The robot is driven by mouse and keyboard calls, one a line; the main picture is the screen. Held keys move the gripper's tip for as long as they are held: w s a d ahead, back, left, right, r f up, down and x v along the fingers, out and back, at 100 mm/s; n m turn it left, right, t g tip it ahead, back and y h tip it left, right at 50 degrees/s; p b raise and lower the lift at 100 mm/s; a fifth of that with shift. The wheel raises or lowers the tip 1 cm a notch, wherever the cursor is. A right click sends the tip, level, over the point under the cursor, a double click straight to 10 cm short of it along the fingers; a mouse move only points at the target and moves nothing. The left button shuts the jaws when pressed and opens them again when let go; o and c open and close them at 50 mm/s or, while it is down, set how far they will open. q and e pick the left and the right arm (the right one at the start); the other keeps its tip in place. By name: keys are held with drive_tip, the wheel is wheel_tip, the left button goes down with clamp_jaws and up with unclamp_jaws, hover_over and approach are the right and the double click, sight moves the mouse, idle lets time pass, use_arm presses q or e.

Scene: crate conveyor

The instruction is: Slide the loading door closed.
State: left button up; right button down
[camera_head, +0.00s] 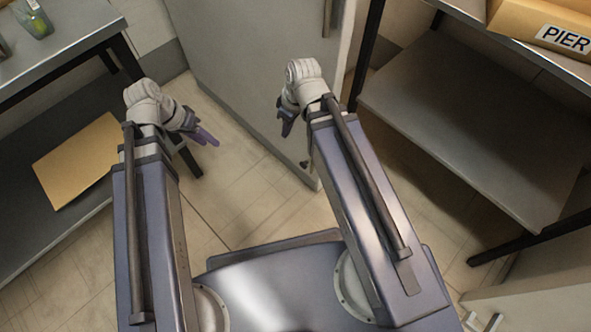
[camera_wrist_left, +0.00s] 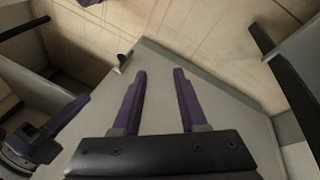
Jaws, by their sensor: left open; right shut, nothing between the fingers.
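A grey door panel (camera_head: 250,75) stands at the top middle of the head view, with a dark vertical handle bar (camera_head: 327,18) near its right edge. In the left wrist view the grey panel (camera_wrist_left: 225,115) lies behind the fingers. My left gripper (camera_head: 207,138) is open and empty, in front of the panel's left part. Its two purple fingers show apart in the left wrist view (camera_wrist_left: 160,85). My right gripper (camera_head: 286,125) is shut and empty, in front of the panel's right part, below the handle. I cannot tell whether either gripper touches the panel.
A table (camera_head: 70,52) with a green bottle (camera_head: 35,22) stands left, with a tan sheet (camera_head: 76,162) on its lower shelf. A metal shelf unit (camera_head: 460,130) stands right, carrying a cardboard box (camera_head: 540,22) labelled PIER. Tiled floor (camera_head: 245,185) is clear between them.

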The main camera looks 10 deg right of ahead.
use_arm(q)
drive_tip(key=s+d+f+y+b, duration=0.2)
drive_tip(key=s+f+b, duration=0.1)
drive_tip(key=f+b, duration=0.2)
drive_tip(key=s+d+f+n+y+b, duration=0.1)
drive_tip(key=s+d+f+y+b, duration=0.2)
drive_tip(key=f+b, duration=0.3)
wheel_tip(320, 180, down, 4)
drive_tip(key=shift+s+d+r+n+g+y, duration=0.1)
drive_tip(key=shift+s+d+n+g+y, duration=0.2)
drive_tip(key=shift+s+d, duration=0.1)
use_arm(e)
drive_tip(key=w+d+f+n+t+y, duration=0.1)
drive_tip(key=w+d+f+n, duration=0.1)
drive_tip(key=f, duration=1)
drive_tip(key=shift+w+d+f, duration=0.3)
drive_tip(key=shift+w+d, duration=0.25)
drive_tip(key=shift+d, duration=0.3)
drive_tip(key=b+x, duration=1)
drive_tip(key=x, duration=0.1)
use_arm(q)
wheel_tip(320, 180, down, 10)
use_arm(e)
drive_tip(key=d, duration=0.1)
drive_tip(key=s+d, duration=0.2)
drive_tip(key=shift+s+d+r, duration=0.1)
drive_tip(key=shift+s+r, duration=0.15)
